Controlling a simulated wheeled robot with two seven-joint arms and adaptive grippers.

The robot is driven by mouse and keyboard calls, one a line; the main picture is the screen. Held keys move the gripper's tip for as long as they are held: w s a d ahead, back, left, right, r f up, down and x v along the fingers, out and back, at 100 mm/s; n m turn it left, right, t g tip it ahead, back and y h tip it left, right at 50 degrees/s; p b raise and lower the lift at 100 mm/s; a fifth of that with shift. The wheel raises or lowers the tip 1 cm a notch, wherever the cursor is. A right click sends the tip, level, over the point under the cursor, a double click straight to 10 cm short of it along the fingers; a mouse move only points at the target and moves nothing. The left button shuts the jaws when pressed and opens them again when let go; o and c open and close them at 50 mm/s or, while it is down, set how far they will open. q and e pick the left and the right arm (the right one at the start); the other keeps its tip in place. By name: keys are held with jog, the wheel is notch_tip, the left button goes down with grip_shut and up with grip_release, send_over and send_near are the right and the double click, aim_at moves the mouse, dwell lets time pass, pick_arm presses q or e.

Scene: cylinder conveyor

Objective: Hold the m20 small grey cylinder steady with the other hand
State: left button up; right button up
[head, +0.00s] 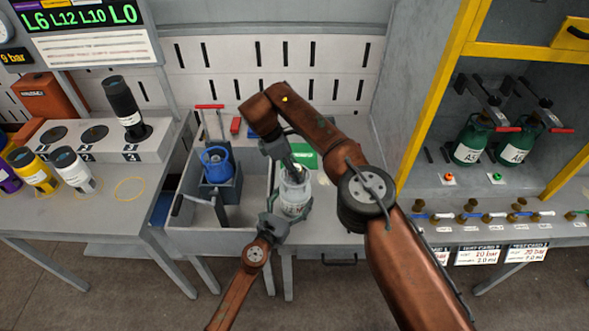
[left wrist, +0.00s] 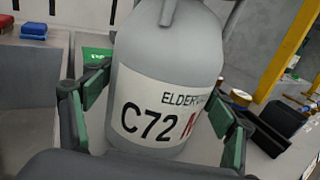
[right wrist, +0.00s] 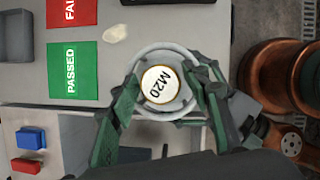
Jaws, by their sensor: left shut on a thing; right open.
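The small grey cylinder (head: 294,196) stands upright at the front of the middle bench. In the left wrist view it (left wrist: 165,70) fills the middle, with a white label reading C72. My left gripper (head: 276,222) is shut on its body, with green-padded fingers on both sides in the left wrist view (left wrist: 158,118). My right gripper (head: 291,168) is above it, pointing down. In the right wrist view the round top marked M20 (right wrist: 161,85) lies between the open fingers of my right gripper (right wrist: 166,82). I cannot tell whether they touch it.
A green PASSED mat (right wrist: 72,71) and a red mat (right wrist: 71,12) lie on the bench near the cylinder. A blue block (right wrist: 30,138) and a red block (right wrist: 26,166) lie further off. Green cylinders (head: 469,142) stand right.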

jog(key=shift+r, duration=1.25)
jog(key=n+t, duration=0.1)
jog(key=n, duration=0.2)
jog(key=shift+d, duration=0.15)
jog(key=shift+n+t+y, duration=0.5)
jog(key=shift+n+y, duration=0.1)
jog(key=shift+n, duration=0.9)
jog(key=n, duration=0.2)
jog(key=shift+n+t+y, duration=0.3)
jog(key=shift+t+y, duration=0.1)
jog(key=n+y, duration=0.1)
jog(key=n, duration=0.1)
jog(key=shift+n, duration=0.7)
